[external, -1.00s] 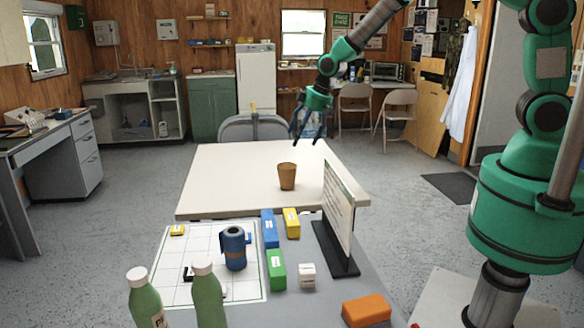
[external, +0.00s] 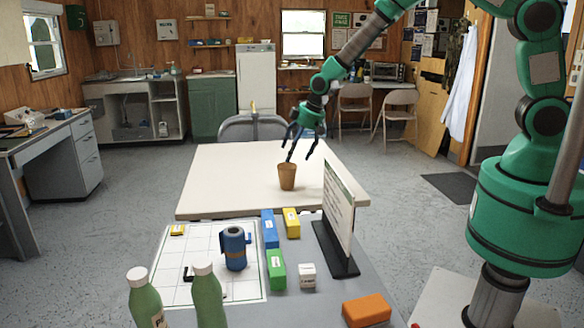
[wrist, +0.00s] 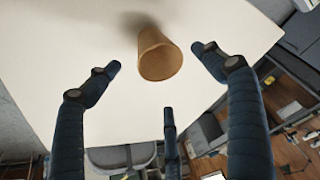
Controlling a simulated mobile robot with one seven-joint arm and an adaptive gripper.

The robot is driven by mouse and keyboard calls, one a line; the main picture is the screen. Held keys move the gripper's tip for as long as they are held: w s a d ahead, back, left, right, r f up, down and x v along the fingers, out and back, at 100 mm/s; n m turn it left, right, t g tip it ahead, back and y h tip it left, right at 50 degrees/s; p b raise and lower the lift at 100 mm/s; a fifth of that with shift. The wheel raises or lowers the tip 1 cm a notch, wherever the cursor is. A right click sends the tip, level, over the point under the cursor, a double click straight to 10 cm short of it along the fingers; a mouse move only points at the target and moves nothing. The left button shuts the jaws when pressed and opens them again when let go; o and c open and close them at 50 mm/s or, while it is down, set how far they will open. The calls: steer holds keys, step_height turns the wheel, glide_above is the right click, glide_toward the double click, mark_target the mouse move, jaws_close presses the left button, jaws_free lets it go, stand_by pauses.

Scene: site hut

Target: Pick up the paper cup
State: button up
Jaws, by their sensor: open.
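The brown paper cup (external: 287,177) stands upright on the white table (external: 225,180). In the wrist view the cup (wrist: 158,55) is at the top middle, between the spread fingertips and a little beyond them. My gripper (external: 298,157) is open and empty, just above and beside the cup in the external view. One dark finger overlaps the cup's rim there, and I cannot tell whether it touches. In the wrist view my gripper (wrist: 158,72) shows its dark fingers spread wide around the cup's sides.
A sign board (external: 338,215) on a black base stands on the nearer grey table, right of the cup. The white table is otherwise clear.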

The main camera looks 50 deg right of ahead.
mark_target(287, 167)
steer(key=shift+x, duration=1)
steer(key=shift+f, duration=0.1)
steer(key=shift+b+x, duration=0.8)
steer(key=shift+x, duration=1.75)
steer(key=shift+a, duration=0.1)
steer(key=c, duration=0.8)
